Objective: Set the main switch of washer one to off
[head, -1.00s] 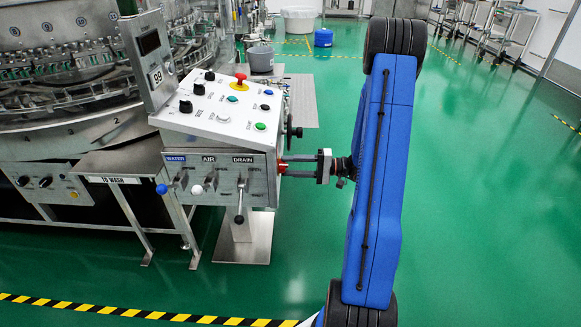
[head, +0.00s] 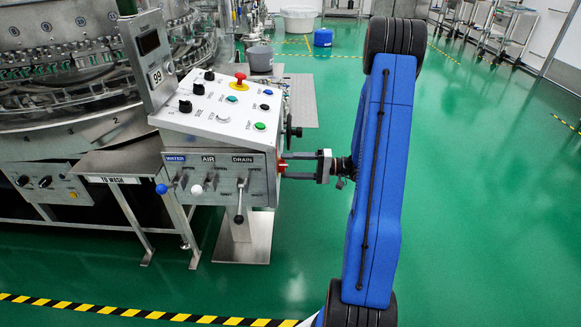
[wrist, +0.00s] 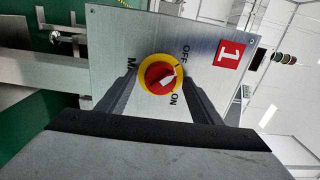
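The main switch (wrist: 152,75) is a red knob on a yellow ring, on a metal plate with MAIN, OFF and ON labels and a red sign "1" (wrist: 229,53). Its white pointer slants up and right in the wrist view; which mark it meets is hard to tell. My gripper (wrist: 161,76) faces the switch, with one dark finger on each side of the knob and room between. In the head view, my gripper (head: 287,167) reaches the right side of the control box, where a bit of the red knob (head: 282,164) shows between the fingers.
The control box (head: 222,115) carries several knobs and buttons, and a red emergency button (head: 240,78) on top. WATER, AIR and DRAIN levers are on its front. A black handwheel (head: 293,132) sits just above my gripper. Green floor to the right is clear.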

